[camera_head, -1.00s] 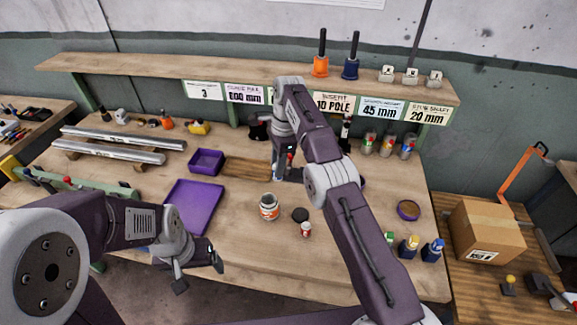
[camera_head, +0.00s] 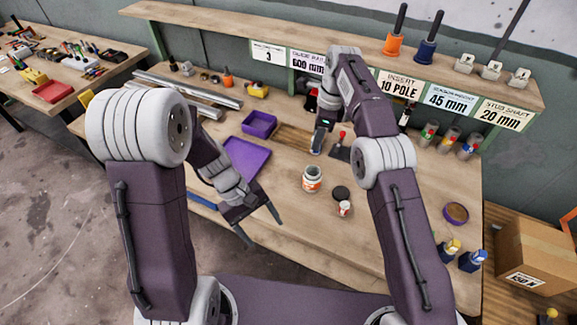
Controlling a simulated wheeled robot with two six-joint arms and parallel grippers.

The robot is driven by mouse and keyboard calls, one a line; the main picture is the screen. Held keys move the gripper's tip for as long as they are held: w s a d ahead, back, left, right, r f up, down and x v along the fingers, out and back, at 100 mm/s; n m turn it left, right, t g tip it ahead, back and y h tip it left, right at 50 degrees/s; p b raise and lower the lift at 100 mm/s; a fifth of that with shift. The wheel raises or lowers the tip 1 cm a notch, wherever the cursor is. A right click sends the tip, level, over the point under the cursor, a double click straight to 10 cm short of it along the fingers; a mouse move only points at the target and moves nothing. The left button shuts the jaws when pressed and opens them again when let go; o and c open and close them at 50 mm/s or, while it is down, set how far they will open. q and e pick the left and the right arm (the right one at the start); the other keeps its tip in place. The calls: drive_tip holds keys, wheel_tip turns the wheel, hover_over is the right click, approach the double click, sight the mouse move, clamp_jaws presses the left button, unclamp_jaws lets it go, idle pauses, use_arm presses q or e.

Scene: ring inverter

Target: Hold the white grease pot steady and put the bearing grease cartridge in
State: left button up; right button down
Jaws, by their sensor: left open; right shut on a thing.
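The white grease pot (camera_head: 312,182), a jar with an orange label, stands upright and open-topped on the bench. A black disc, perhaps its lid, lies at its right. My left gripper (camera_head: 261,227) is open and empty, left of and nearer than the pot, at the bench's front edge and apart from the pot.
A purple tray (camera_head: 246,163) and a purple bin (camera_head: 259,123) lie left of the pot. A small white and red jar (camera_head: 345,209) stands close at its right. A dark plate with a red knob (camera_head: 341,148) is beside my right gripper. Bottles stand farther right.

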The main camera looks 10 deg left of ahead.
use_arm(q)
drive_tip(key=w+d+f+n+t+h, duration=0.1)
drive_tip(key=w+d+f+n+h, duration=0.1)
drive_tip(key=w+d+n+h, duration=0.4)
use_arm(e)
drive_tip(key=shift+w+f, duration=0.1)
drive_tip(key=shift+w, duration=0.05)
use_arm(q)
drive_tip(key=n+t+h, duration=0.2)
drive_tip(key=n+t, duration=0.5)
drive_tip(key=n, duration=0.2)
approach(306, 173)
drive_tip(key=x, duration=1.3)
drive_tip(key=shift+w+a, duration=0.1)
